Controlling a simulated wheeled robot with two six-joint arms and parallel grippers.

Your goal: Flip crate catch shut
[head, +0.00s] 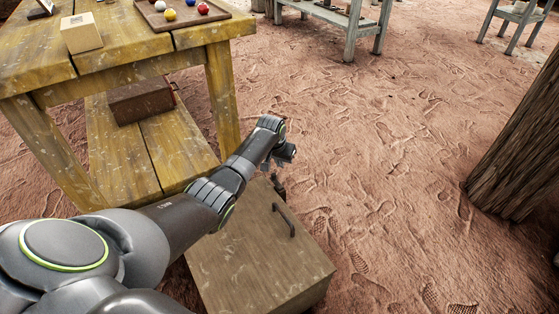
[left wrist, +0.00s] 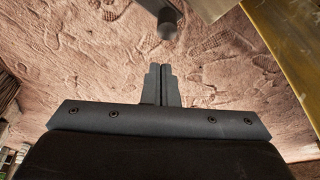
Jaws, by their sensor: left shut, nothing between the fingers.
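The wooden crate (head: 250,262) stands on the ground below my left arm, with a dark bar handle (head: 284,219) on its face. A small dark piece, apparently the catch (head: 279,186), sticks out at the crate's far edge. In the left wrist view a dark rod with a rounded end, likely the catch (left wrist: 166,24), hangs in from the top beside a crate corner (left wrist: 208,8). My left gripper (head: 277,163) is over the far edge of the crate. Its fingers (left wrist: 161,72) are shut and empty, apart from the rod in the picture. My right gripper is not in view.
A yellow wooden table (head: 135,50) stands at the left, with a tray (head: 228,14) of coloured balls and a pale block (head: 81,33) on top. A brown box (head: 140,101) lies on its lower shelf. A thick post (head: 520,140) stands at the right; open ground lies between.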

